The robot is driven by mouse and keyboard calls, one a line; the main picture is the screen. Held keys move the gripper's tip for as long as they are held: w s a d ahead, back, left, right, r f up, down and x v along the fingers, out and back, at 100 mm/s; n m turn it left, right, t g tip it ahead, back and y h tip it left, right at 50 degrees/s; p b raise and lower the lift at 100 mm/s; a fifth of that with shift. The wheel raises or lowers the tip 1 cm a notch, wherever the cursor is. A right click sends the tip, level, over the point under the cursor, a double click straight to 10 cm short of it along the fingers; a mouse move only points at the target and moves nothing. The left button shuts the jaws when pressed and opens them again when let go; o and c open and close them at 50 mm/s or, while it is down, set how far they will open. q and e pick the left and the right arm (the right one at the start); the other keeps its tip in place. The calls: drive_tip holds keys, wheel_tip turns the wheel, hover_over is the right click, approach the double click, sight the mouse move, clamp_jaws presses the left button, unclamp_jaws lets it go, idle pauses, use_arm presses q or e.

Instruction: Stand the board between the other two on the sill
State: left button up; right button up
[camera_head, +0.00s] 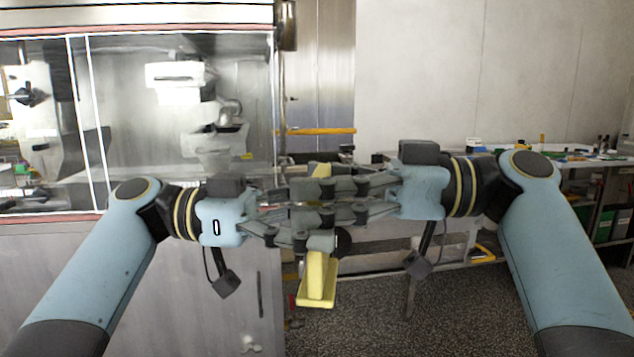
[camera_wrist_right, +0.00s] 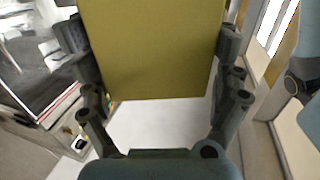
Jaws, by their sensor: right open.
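A yellow board (camera_head: 317,277) hangs in the air at the middle of the head view, with a wider foot at its lower end. Fingers hide its middle, and its top shows above them. My left gripper (camera_head: 318,240) reaches in from the left and appears closed on the board. My right gripper (camera_head: 300,205) comes from the right, its fingers overlapping the left ones. In the right wrist view the board's broad olive-yellow face (camera_wrist_right: 150,50) lies between the right gripper's spread fingers (camera_wrist_right: 156,42). I cannot make out the other two boards or identify the sill.
A glass-fronted machine (camera_head: 130,100) stands at the left above a grey cabinet (camera_head: 140,285). A bench (camera_head: 575,160) with small items is at the right, with bins (camera_head: 605,225) below. The speckled floor (camera_head: 375,320) between is clear in front.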

drive_tip(key=c, duration=0.9)
use_arm(q)
drive_tip(key=o, duration=1.1)
use_arm(e)
drive_tip(key=shift+c, duration=1.1)
use_arm(q)
drive_tip(key=shift+a, duration=0.15)
